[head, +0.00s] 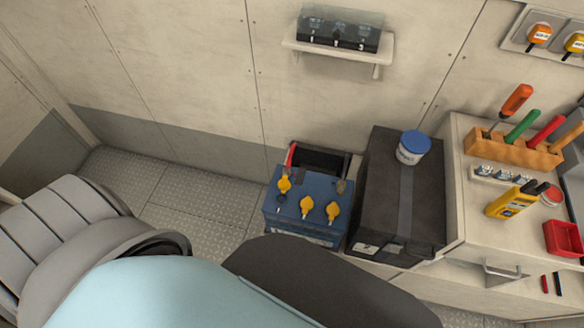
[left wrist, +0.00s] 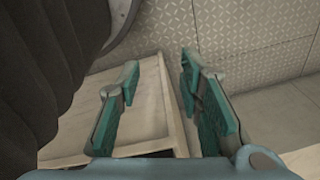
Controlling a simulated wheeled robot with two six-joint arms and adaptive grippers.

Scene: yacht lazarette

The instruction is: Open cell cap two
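A blue battery (head: 290,224) stands on the floor at the middle of the head view. Three yellow cell caps show on its top: a left one (head: 284,184), a middle one (head: 306,205) and a right one (head: 333,210). The left cap sits farther back, with a dark round spot just in front of it. No cap numbers are readable. My left gripper (left wrist: 158,70) shows in the left wrist view, its teal-padded fingers wide apart and nothing between them. The battery is not in that view. My right gripper is in neither view.
A black case (head: 380,225) with a blue-lidded tub (head: 413,147) stands right of the battery. A counter (head: 470,215) with a tool rack (head: 510,150) and a yellow meter (head: 515,200) is at the right. A wall shelf (head: 375,58) hangs above. Floor left of the battery is clear.

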